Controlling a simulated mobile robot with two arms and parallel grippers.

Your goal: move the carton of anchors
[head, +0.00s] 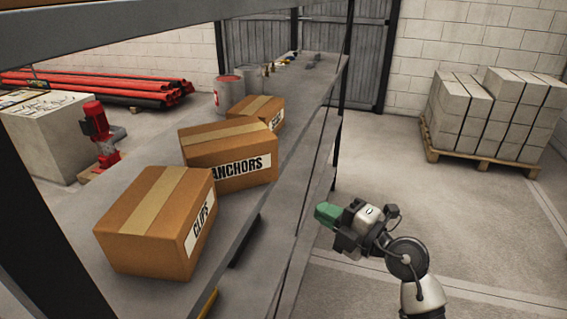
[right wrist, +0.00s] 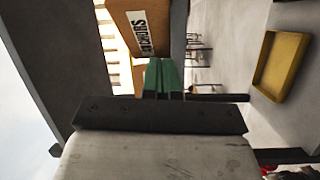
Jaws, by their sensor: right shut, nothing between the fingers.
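The carton of anchors (head: 225,157) is a brown taped box with a white ANCHORS label, standing on a grey shelf board (head: 250,215) between two other cartons. My right gripper (head: 324,213) has green fingers that are shut and empty. It is outside the shelf's front edge, to the right of the carton and apart from it in the head view. In the right wrist view, the carton (right wrist: 138,62) shows beyond the shut green fingers, with part of its label visible. My left gripper is not in view.
The CLIPS carton (head: 155,235) stands nearer on the shelf, and a smaller carton (head: 262,107) stands farther back. Cans (head: 230,92) are beyond. A pallet of blocks (head: 490,115) stands on the right. The floor beside the shelf is clear. A yellow tray (right wrist: 282,65) shows in the wrist view.

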